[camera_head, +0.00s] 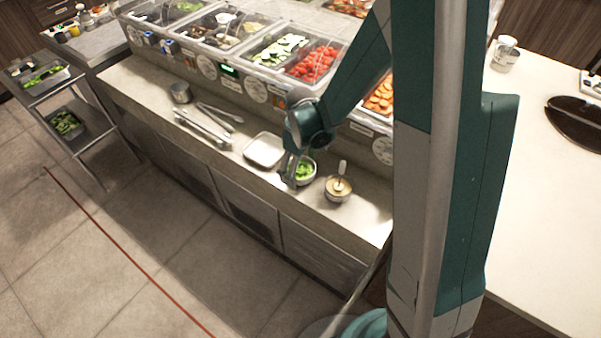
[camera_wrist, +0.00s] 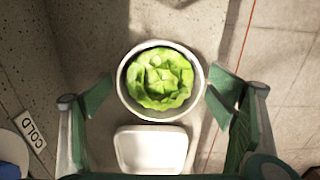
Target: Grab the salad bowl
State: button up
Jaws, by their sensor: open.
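The salad bowl (camera_wrist: 122,92) is a round metal bowl with green lettuce (camera_wrist: 160,78) in it. In the head view the salad bowl (camera_head: 312,177) stands on the counter ledge, partly hidden behind my gripper (camera_head: 291,180). In the wrist view my gripper (camera_wrist: 162,108) is open, with one finger on each side of the bowl and nothing held. The fingers look apart from the rim. I cannot tell the exact height of the fingertips over the bowl.
A white square tray (camera_head: 264,150) lies left of the bowl. A container with an upright handle (camera_head: 338,188) stands close on its right. Tongs (camera_head: 205,128) and a metal cup (camera_head: 181,93) lie farther left. Food wells (camera_head: 310,63) rise behind; the ledge's front edge is near.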

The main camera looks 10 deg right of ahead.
aim_at(300, 170)
jog(key=shift+f, duration=0.1)
dwell(0.5)
jog(key=c, duration=1.1)
jog(key=shift+r+p, duration=0.7)
jog(key=shift+r, duration=4.3)
